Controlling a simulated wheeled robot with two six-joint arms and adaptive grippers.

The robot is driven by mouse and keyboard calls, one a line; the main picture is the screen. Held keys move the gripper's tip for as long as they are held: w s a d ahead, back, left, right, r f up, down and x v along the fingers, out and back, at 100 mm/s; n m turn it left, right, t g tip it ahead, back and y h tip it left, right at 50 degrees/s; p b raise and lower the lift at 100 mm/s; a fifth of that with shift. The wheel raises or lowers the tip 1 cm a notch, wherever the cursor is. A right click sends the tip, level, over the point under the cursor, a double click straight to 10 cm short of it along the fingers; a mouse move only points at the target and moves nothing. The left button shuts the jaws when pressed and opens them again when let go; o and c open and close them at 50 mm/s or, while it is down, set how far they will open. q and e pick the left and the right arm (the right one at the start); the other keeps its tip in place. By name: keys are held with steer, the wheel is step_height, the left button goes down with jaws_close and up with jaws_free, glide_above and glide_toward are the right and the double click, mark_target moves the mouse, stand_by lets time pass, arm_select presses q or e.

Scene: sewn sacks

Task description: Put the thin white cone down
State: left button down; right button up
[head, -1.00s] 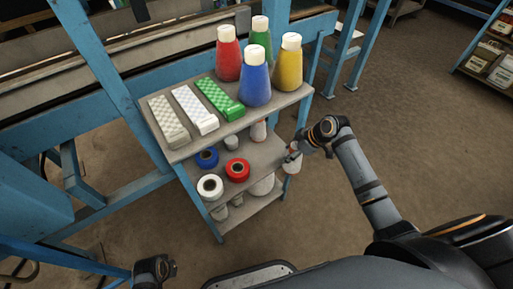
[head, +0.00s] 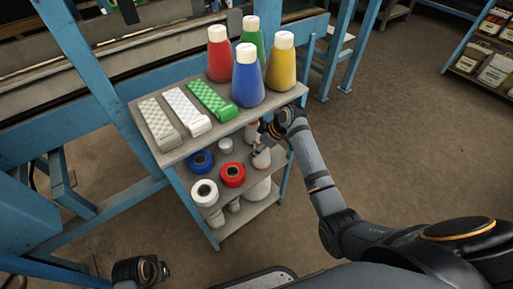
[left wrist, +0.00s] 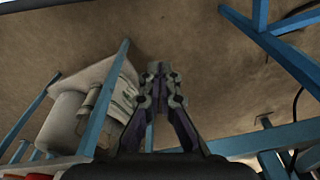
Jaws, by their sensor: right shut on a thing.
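The thin white cone (head: 262,159) is in my right gripper (head: 261,148), at the right end of the rack's middle shelf, under the top board. The gripper is shut on it and hides part of it. I cannot tell whether its base touches the shelf. My left gripper (left wrist: 162,80) shows in the left wrist view with its fingertips close together and nothing between them, over bare floor. In the head view only part of my left wrist shows at the bottom left.
The middle shelf also holds a blue spool (head: 201,162), a red spool (head: 232,174), a white spool (head: 204,192) and a small white piece (head: 225,146). Blue posts frame the rack. Pale items stand on the bottom shelf.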

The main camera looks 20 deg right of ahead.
steer(key=o, duration=1)
steer(key=shift+c, duration=0.2)
arm_select(q)
steer(key=shift+w, duration=0.1)
arm_select(e)
steer(key=shift+r, duration=0.1)
steer(key=shift+s+d+r+p, duration=0.15)
steer(key=shift+r+p, duration=0.45)
steer(key=shift+p, duration=0.55)
steer(key=shift+s+d+p, duration=0.9)
steer(key=shift+d+p, duration=0.15)
steer(key=shift+d, duration=0.1)
arm_select(q)
steer(key=s+a+f+p, duration=0.2)
steer(key=s+f, duration=0.3)
steer(key=f, duration=0.3)
steer(key=s+a+f+p, duration=0.2)
steer(key=s+f, duration=0.3)
steer(key=f, duration=0.3)
steer(key=shift+s+a+f+y, duration=0.2)
steer(key=shift+s+a+y, duration=0.15)
steer(key=shift+y, duration=0.05)
arm_select(e)
steer(key=s+d, duration=0.5)
steer(key=d, duration=0.2)
steer(key=shift+s+f, duration=0.15)
steer(key=shift+s, duration=0.25)
steer(key=shift+d+f, duration=0.1)
